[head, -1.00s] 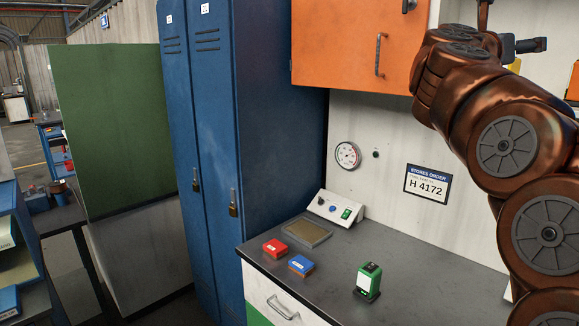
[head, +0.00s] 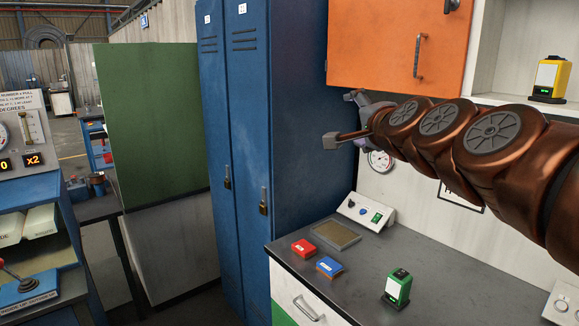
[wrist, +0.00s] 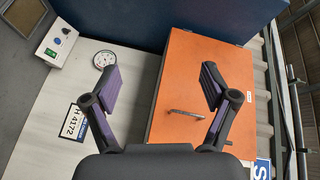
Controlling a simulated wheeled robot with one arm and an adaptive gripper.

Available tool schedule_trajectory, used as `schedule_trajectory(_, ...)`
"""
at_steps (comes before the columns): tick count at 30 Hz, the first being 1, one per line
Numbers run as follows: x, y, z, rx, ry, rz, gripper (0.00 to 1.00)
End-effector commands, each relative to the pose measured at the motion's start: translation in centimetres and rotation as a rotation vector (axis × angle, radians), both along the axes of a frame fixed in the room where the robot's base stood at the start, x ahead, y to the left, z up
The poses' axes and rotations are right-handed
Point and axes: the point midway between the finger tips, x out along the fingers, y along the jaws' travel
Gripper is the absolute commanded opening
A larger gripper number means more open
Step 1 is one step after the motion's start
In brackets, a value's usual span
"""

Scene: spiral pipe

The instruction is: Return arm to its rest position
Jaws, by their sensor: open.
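My gripper (head: 342,118) is in front of the blue locker's right side and the left edge of the orange cabinet, in the head view. My copper arm reaches in from the right, nearly level above the counter. In the wrist view my gripper (wrist: 162,88) has its two dark fingers spread wide apart with nothing between them. The orange cabinet door (wrist: 190,85) shows behind the right finger, and the pressure gauge (wrist: 104,59) shows near the left finger.
The blue lockers (head: 235,150) stand left of the counter (head: 350,280). On the counter are a red box (head: 304,248), a blue box (head: 329,267), a green device (head: 398,288) and a control panel (head: 364,212). A yellow device (head: 551,78) sits on the shelf at right.

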Motion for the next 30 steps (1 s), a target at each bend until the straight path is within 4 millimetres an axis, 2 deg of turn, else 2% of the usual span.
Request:
schedule_trajectory(1,-1.1,1.2,-2.8,-0.077,0.063,0.05,0.85)
schedule_trajectory(3,-2.8,2.5,-6.4,-0.18,0.145,0.119,0.85)
schedule_trajectory(5,-4.5,3.3,-9.6,-0.265,0.216,0.177,0.85)
schedule_trajectory(9,-9.0,4.2,-16.8,-0.448,0.386,0.314,0.85)
schedule_trajectory(14,-15.5,3.8,-24.3,-0.63,0.583,0.471,0.85)
schedule_trajectory(18,-21.8,2.2,-30.0,-0.762,0.762,0.612,0.85)
schedule_trajectory(24,-31.7,-1.1,-35.7,-0.904,1.02,0.815,0.85)
schedule_trajectory(27,-35.9,-2.7,-37.3,-0.947,1.128,0.899,0.85)
schedule_trajectory(30,-38.9,-3.8,-38.2,-0.97,1.205,0.96,0.85)
